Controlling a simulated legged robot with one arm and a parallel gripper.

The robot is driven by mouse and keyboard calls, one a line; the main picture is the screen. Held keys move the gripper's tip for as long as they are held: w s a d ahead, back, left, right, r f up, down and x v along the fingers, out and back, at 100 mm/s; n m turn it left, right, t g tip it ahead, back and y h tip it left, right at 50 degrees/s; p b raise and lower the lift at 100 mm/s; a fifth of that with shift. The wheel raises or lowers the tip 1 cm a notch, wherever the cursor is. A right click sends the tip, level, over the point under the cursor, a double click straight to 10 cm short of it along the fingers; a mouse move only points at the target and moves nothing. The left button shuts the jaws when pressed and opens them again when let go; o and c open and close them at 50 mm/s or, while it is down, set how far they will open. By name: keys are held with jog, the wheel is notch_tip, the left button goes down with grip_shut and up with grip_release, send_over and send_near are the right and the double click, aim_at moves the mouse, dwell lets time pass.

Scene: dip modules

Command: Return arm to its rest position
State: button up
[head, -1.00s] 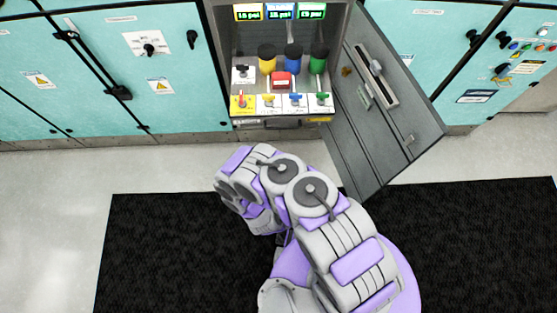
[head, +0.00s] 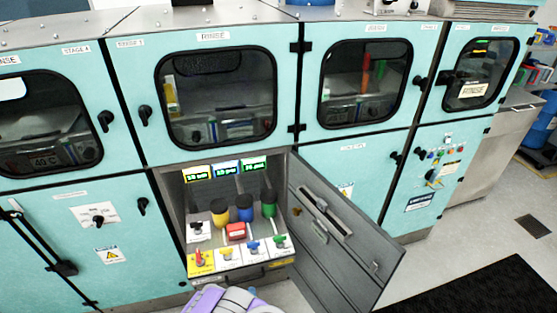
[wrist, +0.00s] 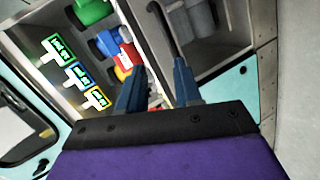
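My gripper (wrist: 160,78) shows in the wrist view with its two blue-grey fingers apart and nothing visible between them. In the head view only the purple and grey top of my arm (head: 232,300) shows at the bottom edge, below the open cabinet compartment (head: 180,215). The gripper itself is not visible there. In the wrist view, the compartment's lit displays (wrist: 78,74) and coloured parts lie beyond and left of the fingers.
The compartment's grey door (head: 345,240) hangs open to the right. Inside are yellow, blue and green capped parts, a red block (head: 236,231) and several small valves. Teal cabinets with windows stand around it. A black mat (head: 480,292) lies on the floor at lower right.

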jog(key=w+d+r+m+g+h, duration=0.2)
jog(key=w+d+r+m+g, duration=0.2)
jog(key=w+r+m, duration=0.5)
jog(key=s+d+r+m+g, duration=0.1)
jog(key=s+d+r+g, duration=0.15)
jog(key=r, duration=0.55)
jog(key=s+d+r+m+g, duration=0.2)
jog(key=s+d+r, duration=0.2)
jog(key=r, duration=0.4)
jog(key=s+d+r+m+g, duration=0.1)
jog(key=s+d+r+g, duration=0.1)
jog(key=s+d+r, duration=0.2)
jog(key=s+d+r+m+g, duration=0.2)
jog(key=s+d+r, duration=0.3)
jog(key=s+r, duration=0.5)
jog(key=s+d+r+m+g, duration=0.2)
jog(key=s+r, duration=0.5)
jog(key=s, duration=1.2)
jog(key=d+g, duration=0.1)
jog(key=d, duration=0.1)
jog(key=shift+s+d, duration=0.2)
jog(key=shift+d, duration=0.2)
jog(key=shift+a+f, duration=0.1)
